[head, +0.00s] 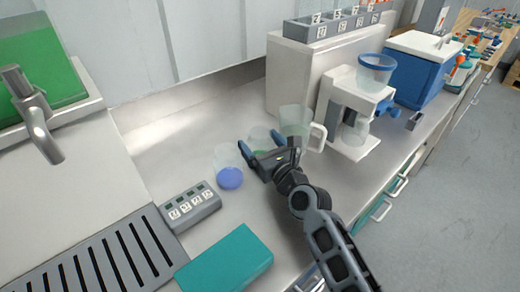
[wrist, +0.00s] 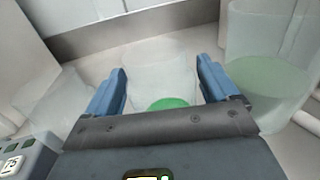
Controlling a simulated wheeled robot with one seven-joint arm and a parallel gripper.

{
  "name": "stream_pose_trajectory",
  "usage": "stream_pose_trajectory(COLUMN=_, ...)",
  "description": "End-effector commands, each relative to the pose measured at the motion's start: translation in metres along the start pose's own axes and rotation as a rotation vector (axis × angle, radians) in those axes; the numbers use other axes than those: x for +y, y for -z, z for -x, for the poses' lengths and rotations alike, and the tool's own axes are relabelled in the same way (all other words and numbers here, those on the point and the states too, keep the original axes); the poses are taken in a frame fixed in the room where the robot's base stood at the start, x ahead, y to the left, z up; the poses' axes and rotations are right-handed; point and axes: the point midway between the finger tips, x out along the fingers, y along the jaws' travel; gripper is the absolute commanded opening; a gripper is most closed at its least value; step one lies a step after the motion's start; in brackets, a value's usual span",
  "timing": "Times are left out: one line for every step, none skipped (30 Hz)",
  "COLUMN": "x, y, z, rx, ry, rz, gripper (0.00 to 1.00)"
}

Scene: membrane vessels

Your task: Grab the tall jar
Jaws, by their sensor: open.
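A clear jar with green at its bottom (head: 258,134) stands on the counter; I take it to be the tall jar. My gripper (head: 260,145) is open at this jar and partly hides it in the head view. In the wrist view the jar (wrist: 160,75) shows between the two blue fingers of my gripper (wrist: 161,72), with visible gaps on both sides. Its green patch (wrist: 168,103) is partly hidden by the gripper body. How far the fingers reach along its sides I cannot tell.
A larger clear jug (head: 296,120) with a pale handle stands close on the right; it also shows in the wrist view (wrist: 265,85). A clear vessel with blue contents (head: 229,172) stands close on the left. A labelled grey block (head: 190,205) and teal box (head: 226,262) lie nearer.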

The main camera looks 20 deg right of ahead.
Motion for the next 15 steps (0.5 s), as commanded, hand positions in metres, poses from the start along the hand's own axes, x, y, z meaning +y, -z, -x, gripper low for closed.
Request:
stream_pose_trajectory(x=0.0, y=0.0002, z=-0.0004, rx=0.0, ry=0.0, rz=0.0, gripper=0.87)
stream_pose_trajectory(x=-0.0001, y=0.0002, z=-0.0003, rx=0.001, ry=0.0, rz=0.0, gripper=0.87)
stream_pose_trajectory(x=-0.0001, y=0.0002, z=-0.0001, rx=0.001, ry=0.0, rz=0.0, gripper=0.87)
stream_pose_trajectory(x=-0.0001, y=0.0002, z=0.0, rx=0.001, ry=0.0, rz=0.0, gripper=0.87)
stream_pose_trajectory(x=-0.0001, y=0.0002, z=0.0, rx=0.001, ry=0.0, rz=0.0, gripper=0.87)
stream_pose_trajectory(x=-0.0001, y=0.0002, z=0.0, rx=0.001, ry=0.0, rz=0.0, gripper=0.86)
stream_pose_trajectory(x=-0.0001, y=0.0002, z=0.0001, rx=0.001, ry=0.0, rz=0.0, gripper=0.83)
stream_pose_trajectory(x=-0.0001, y=0.0002, z=0.0001, rx=0.001, ry=0.0, rz=0.0, gripper=0.8)
stream_pose_trajectory(x=-0.0001, y=0.0002, z=0.0001, rx=0.001, ry=0.0, rz=0.0, gripper=0.76)
stream_pose_trajectory(x=-0.0001, y=0.0002, z=0.0002, rx=0.001, ry=0.0, rz=0.0, gripper=0.73)
stream_pose_trajectory(x=-0.0001, y=0.0002, z=0.0002, rx=0.001, ry=0.0, rz=0.0, gripper=0.7)
stream_pose_trajectory(x=-0.0001, y=0.0003, z=0.0002, rx=0.001, ry=0.0, rz=0.0, gripper=0.66)
stream_pose_trajectory(x=-0.0001, y=0.0003, z=0.0002, rx=0.001, ry=0.0, rz=0.0, gripper=0.64)
stream_pose_trajectory(x=-0.0001, y=0.0003, z=0.0002, rx=0.001, ry=0.0, rz=0.0, gripper=0.61)
stream_pose_trajectory(x=-0.0001, y=0.0003, z=0.0003, rx=0.001, ry=0.0, rz=0.0, gripper=0.57)
